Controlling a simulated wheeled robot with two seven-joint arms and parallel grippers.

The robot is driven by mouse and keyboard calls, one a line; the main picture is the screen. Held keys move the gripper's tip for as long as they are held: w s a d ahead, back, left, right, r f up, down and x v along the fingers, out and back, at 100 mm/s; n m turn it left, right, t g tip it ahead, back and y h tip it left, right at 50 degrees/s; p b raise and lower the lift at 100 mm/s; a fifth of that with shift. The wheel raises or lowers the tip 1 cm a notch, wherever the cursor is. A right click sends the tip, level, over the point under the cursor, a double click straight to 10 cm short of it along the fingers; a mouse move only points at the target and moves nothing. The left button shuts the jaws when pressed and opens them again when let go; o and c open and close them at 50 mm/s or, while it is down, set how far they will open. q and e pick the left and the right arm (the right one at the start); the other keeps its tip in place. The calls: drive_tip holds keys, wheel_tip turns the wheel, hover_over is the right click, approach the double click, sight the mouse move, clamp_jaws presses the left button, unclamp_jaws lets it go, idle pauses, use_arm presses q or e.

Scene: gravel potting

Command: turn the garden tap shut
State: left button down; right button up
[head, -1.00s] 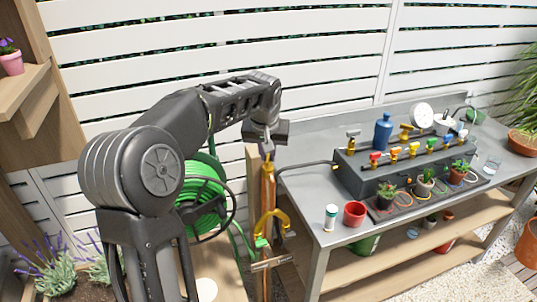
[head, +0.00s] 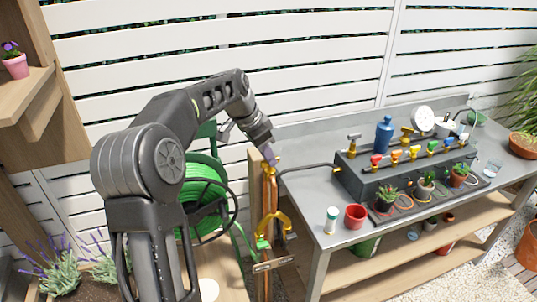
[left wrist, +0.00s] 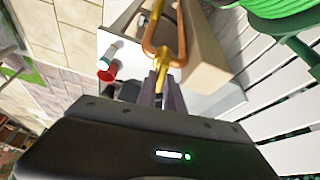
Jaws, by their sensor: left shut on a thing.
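The garden tap (head: 271,170) is a brass fitting at the top of the copper pipe on a wooden post, left of the bench. My left gripper (head: 269,157) reaches down to it from above, fingers pointing down. In the left wrist view, the brass tap (left wrist: 163,55) shows just beyond the fingertips of my left gripper (left wrist: 161,80). The gripper is shut on the tap's top part, which the fingers mostly hide. Whether the tap is turned on or off cannot be told. My right gripper is not in view.
A yellow Y-shaped fitting (head: 272,222) sits lower on the post. A green hose reel (head: 203,185) stands left of it. The grey bench (head: 300,195) at right holds a white-capped bottle (head: 331,219), a red cup (head: 355,216) and a box with several small valves (head: 360,175).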

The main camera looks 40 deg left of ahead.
use_arm(q)
drive_tip(key=shift+a+m+h, duration=0.1)
drive_tip(key=shift+m+h, duration=0.2)
drive_tip(key=shift+m, duration=0.7)
drive_tip(key=c, duration=1.5)
unclamp_jaws()
drive_tip(key=shift+o, duration=0.2)
drive_tip(key=v, duration=0.7)
drive_tip(key=shift+r, duration=0.45)
drive_tip(key=shift+w+a+g, duration=0.1)
drive_tip(key=shift+g, duration=0.2)
